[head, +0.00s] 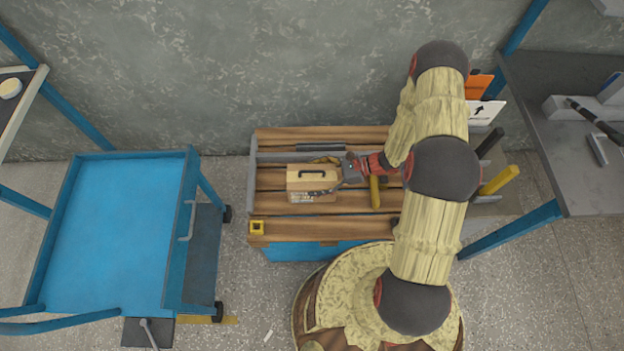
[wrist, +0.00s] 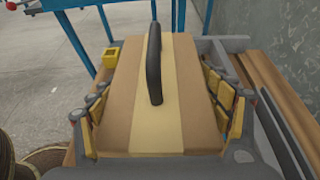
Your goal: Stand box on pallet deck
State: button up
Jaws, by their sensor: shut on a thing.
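The box (head: 311,184) is tan cardboard with a pale tape strip and a dark handle on top. It is at the wooden pallet deck (head: 273,234), left of its middle, with its handle side up. My gripper (head: 328,176) reaches it from the right. In the wrist view the box (wrist: 125,100) fills the space between the yellow-padded fingers of my gripper (wrist: 165,105), which are shut on its two sides. The underside of the box is hidden, so I cannot tell whether it touches the deck.
A blue cart (head: 115,225) stands to the left. A grey workbench (head: 570,150) is at the right. On the pallet lie a yellow-handled tool (head: 375,192), a dark bar (head: 320,147) and a small yellow square piece (head: 257,228). A wall runs behind.

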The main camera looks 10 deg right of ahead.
notch_tip(320, 180, down, 2)
jog(key=shift+f+b, duration=0.25)
jog(key=shift+b, duration=0.25)
jog(key=o, duration=2.1)
jog(key=shift+s, duration=0.1)
